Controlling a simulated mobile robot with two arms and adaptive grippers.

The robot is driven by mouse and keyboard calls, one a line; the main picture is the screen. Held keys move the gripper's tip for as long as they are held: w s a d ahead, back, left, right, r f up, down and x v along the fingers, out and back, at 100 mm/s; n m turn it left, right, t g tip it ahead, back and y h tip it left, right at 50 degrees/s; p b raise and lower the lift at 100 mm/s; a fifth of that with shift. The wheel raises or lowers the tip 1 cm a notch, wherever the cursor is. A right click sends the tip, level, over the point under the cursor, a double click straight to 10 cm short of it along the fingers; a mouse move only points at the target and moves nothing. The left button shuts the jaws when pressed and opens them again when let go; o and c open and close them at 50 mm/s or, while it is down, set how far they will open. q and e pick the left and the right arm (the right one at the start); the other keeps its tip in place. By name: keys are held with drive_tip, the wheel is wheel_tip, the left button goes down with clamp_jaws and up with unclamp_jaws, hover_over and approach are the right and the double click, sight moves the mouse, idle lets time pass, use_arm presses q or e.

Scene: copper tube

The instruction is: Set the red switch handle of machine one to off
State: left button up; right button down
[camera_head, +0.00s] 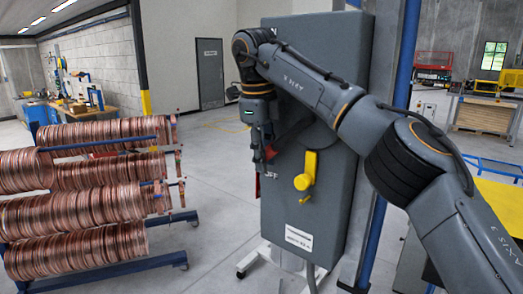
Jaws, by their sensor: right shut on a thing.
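A small piece of the red switch handle (270,152) shows at the box's left edge. My right gripper (261,157) reaches down in front of the box and is shut on the red handle. Gripper and arm hide most of the handle. A yellow lever (306,172) on the box front hangs down to the right of the gripper, apart from it. My left gripper is not in view.
A rack of copper tube coils (85,205) stands on the left. A blue post (388,150) stands behind the box on the right. Open grey floor (215,220) lies between rack and box. A yellow surface (500,205) is at the far right.

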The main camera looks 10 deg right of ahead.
drive_tip(key=shift+s+f, duration=0.1)
drive_tip(key=shift+f, duration=0.1)
idle(0.3)
drive_tip(key=c, duration=1.1)
unclamp_jaws()
drive_tip(key=shift+r, duration=0.1)
